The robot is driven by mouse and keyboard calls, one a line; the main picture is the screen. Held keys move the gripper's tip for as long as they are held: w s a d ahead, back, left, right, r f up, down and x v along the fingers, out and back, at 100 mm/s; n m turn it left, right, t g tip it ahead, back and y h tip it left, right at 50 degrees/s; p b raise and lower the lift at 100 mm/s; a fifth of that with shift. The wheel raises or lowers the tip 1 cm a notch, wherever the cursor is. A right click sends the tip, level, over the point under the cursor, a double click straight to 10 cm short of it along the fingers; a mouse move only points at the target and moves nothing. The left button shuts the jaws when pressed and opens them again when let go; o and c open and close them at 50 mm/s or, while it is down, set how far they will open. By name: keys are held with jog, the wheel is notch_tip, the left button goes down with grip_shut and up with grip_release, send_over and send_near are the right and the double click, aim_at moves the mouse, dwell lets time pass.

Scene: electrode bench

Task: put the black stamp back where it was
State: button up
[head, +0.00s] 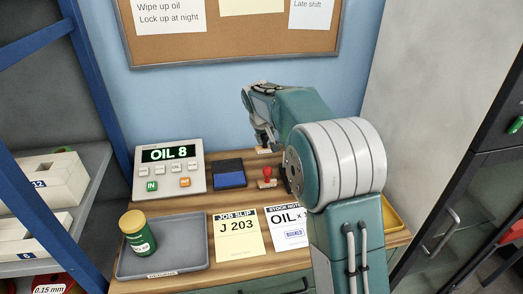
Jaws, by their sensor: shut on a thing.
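My gripper (266,140) is above the back of the bench, bent downward and shut. The thing in its jaws, taken to be the black stamp, cannot be made out clearly from here. A red stamp (267,178) stands upright on the bench below the gripper, beside a blue ink pad (230,180) with a dark lid. A small dark shape (286,180) shows right of the red stamp, mostly hidden by my arm; I cannot tell what it is. The stock note (288,220) bears a blue stamped mark and is partly covered by my arm.
A grey device (169,170) reads OIL 8. A grey tray (192,256) holds a green jar (138,232) with a yellow lid. A job slip (237,247) reading J 203 lies in front. A yellow tray (391,218) is at right, partly behind my arm.

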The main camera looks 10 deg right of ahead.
jog(key=w+f, duration=0.6)
jog(key=shift+a+f, duration=0.2)
jog(key=shift+f, duration=0.1)
jog(key=shift+a+f, duration=0.1)
jog(key=shift+f, duration=1.35)
jog(key=o, duration=0.9)
jog(key=shift+f, duration=0.1)
